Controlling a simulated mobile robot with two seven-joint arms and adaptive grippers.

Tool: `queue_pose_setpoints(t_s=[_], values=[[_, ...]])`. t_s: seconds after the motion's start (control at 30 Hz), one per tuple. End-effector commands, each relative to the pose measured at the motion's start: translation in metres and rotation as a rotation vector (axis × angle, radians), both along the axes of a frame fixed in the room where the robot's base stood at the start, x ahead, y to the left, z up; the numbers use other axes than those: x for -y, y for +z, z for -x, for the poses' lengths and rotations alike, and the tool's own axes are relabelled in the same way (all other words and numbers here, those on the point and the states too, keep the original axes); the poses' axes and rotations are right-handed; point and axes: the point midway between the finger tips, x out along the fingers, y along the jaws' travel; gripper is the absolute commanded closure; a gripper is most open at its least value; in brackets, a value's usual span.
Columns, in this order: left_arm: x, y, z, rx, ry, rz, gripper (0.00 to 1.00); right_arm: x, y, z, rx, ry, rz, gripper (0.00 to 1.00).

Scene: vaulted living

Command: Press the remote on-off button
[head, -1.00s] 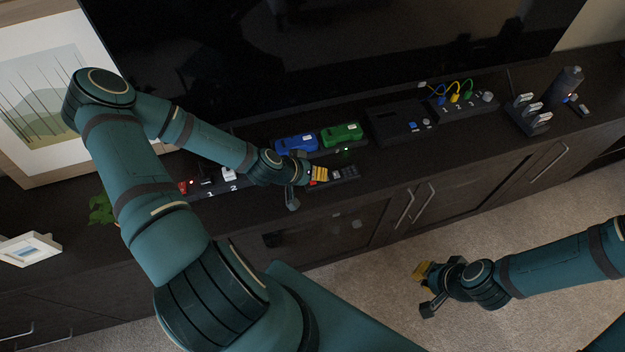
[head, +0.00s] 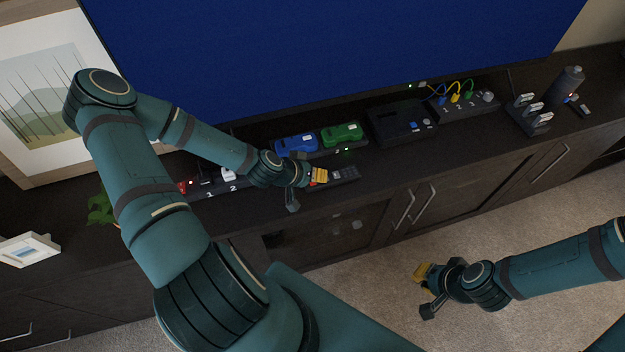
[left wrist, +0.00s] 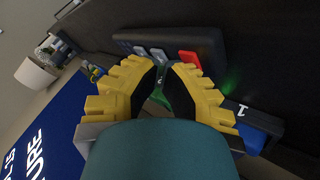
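The remote (head: 345,173) is a dark slab with small buttons on the cabinet top, just right of my left gripper (head: 320,175) in the head view. In the left wrist view the remote (left wrist: 212,42) lies across the top, with a red button (left wrist: 190,60) and grey buttons (left wrist: 150,53) at its near edge. My left gripper (left wrist: 163,66) has yellow fingers with a gap between them and nothing held. Its tips are close to the red button; I cannot tell if they touch it. The TV (head: 330,50) is lit blue. My right gripper (head: 422,288) hangs over the carpet, its opening unclear.
Blue (head: 296,143) and green (head: 341,134) devices stand in a dock behind the remote. A black box (head: 400,122), a cable panel (head: 462,104) and a dark cylinder (head: 566,85) stand to the right. A framed picture (head: 20,150) stands left.

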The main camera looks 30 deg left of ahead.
Motion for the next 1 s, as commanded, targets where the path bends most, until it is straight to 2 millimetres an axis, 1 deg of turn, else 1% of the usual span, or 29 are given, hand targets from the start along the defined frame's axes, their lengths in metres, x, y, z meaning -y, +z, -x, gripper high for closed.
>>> queue_pose_setpoints(t_s=[0.2, 0.5, 0.87, 1.0], values=[[0.000, 0.002, 0.000, 0.000, 0.000, 0.000, 1.00, 0.000, 0.001, 0.000, 0.000, 0.000, 0.000, 1.00], [0.000, 0.016, 0.000, 0.000, 0.000, 0.000, 1.00, 0.000, 0.012, 0.000, 0.000, 0.000, 0.000, 1.00], [0.000, 0.016, 0.000, 0.000, 0.000, 0.000, 1.00, 0.000, 0.012, 0.000, 0.000, 0.000, 0.000, 1.00], [0.000, 0.023, 0.000, 0.000, -0.001, -0.001, 1.00, 0.000, 0.017, 0.000, 0.000, 0.000, 0.000, 1.00]])
